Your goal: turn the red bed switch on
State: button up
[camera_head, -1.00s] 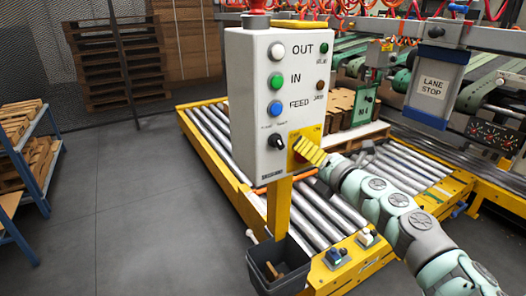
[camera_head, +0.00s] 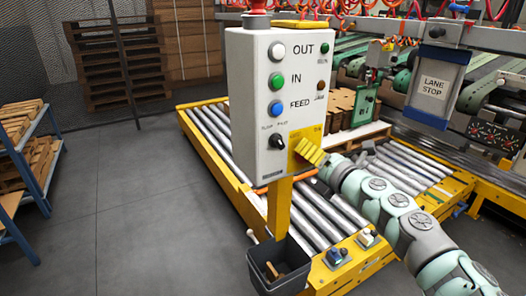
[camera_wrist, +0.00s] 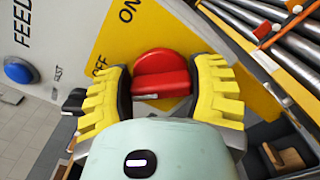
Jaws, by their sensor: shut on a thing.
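The red bed switch (camera_wrist: 161,74) is a rotary knob on a yellow plate (camera_wrist: 135,38) marked ON and OFF, low on the right of a white control box (camera_head: 255,100). In the wrist view my gripper (camera_wrist: 161,85) has its yellow ribbed fingers on both sides of the knob, shut on it. The knob's ridge runs roughly across the picture between the fingers. Which mark it points at is hard to tell. In the head view my gripper (camera_head: 310,151) covers the knob, and only the plate's edges show.
A black selector (camera_head: 277,142) and the blue FEED button (camera_head: 275,109) sit left of the plate. The box stands on a yellow post (camera_head: 279,205) above a dark bin (camera_head: 277,268). A roller conveyor (camera_head: 210,143) runs behind. Grey floor on the left is clear.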

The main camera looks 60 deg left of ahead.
jog(key=shift+r+m+p, duration=0.1)
jog(key=shift+m+p, duration=0.2)
jog(key=m+p, duration=0.2)
jog(key=m, duration=0.1)
jog(key=shift+r+m+p, duration=0.1)
jog(key=shift+m+p, duration=0.2)
jog(key=shift+p, duration=0.05)
jog(key=m+p, duration=0.4)
jog(key=m, duration=0.1)
jog(key=shift+w+p, duration=0.15)
jog(key=shift+p, duration=0.15)
jog(key=m+p, duration=0.4)
jog(key=m, duration=0.1)
jog(key=shift+f, duration=0.2)
jog(key=m+p, duration=0.2)
jog(key=m, duration=0.1)
jog(key=shift+f, duration=0.2)
jog(key=shift+f+m+p, duration=0.2)
jog(key=shift+m+p, duration=0.2)
jog(key=o, duration=1.2)
